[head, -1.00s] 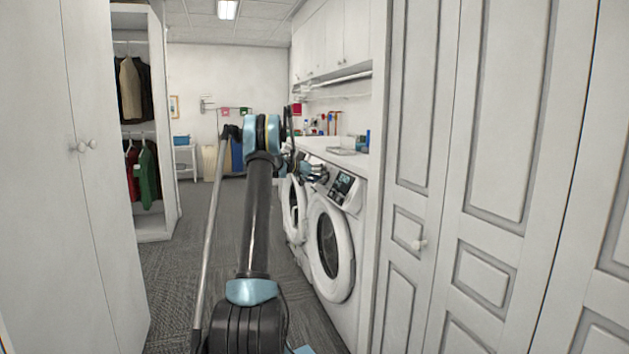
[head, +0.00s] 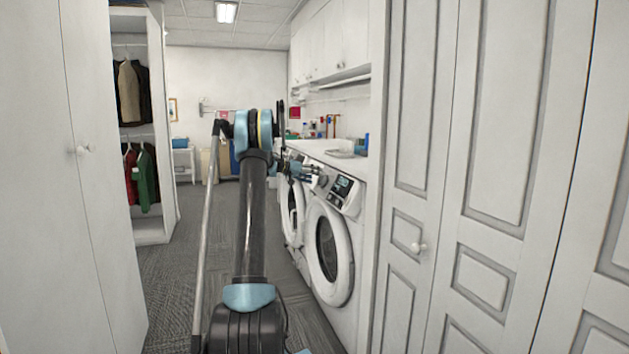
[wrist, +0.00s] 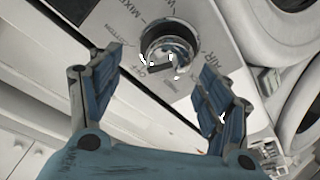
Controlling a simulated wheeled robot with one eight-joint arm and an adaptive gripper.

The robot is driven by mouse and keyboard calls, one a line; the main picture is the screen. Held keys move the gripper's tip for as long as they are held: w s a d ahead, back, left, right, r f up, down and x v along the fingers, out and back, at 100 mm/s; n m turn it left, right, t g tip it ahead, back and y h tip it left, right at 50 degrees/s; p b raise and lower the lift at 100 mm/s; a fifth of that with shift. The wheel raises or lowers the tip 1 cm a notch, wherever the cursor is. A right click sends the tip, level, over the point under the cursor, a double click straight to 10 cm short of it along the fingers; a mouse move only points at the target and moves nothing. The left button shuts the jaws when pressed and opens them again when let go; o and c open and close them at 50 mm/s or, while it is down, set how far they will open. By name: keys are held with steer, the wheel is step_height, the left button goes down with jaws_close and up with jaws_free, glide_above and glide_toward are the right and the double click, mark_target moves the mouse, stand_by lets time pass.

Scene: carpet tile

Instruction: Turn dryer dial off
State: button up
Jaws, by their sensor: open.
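The dial (wrist: 170,52) is a round silvery knob in a dark ring on a pale control panel, with printed lettering around it. It shows in the upper middle of the wrist view. My gripper (wrist: 161,64) has blue fingers, spread apart, one on each side of the dial in the picture. I cannot tell whether either finger touches it. In the head view my gripper (head: 306,171) is small and beside the control panel of the nearer white front-loading machine (head: 352,240). A knob (head: 322,181) shows on that panel, left of a dark display.
A second white machine (head: 291,210) stands beyond the nearer one. White panelled doors (head: 450,150) close off the right, and a white cabinet (head: 70,200) stands on the left. Carpeted floor (head: 180,270) lies open between. An open wardrobe holds hanging clothes (head: 140,180).

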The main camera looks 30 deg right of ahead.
steer(key=v, duration=1.6)
stand_by(1.5)
steer(key=shift+w+a+f, duration=0.1)
steer(key=shift+a, duration=0.1)
steer(key=v, duration=1.1)
steer(key=shift+a, duration=0.45)
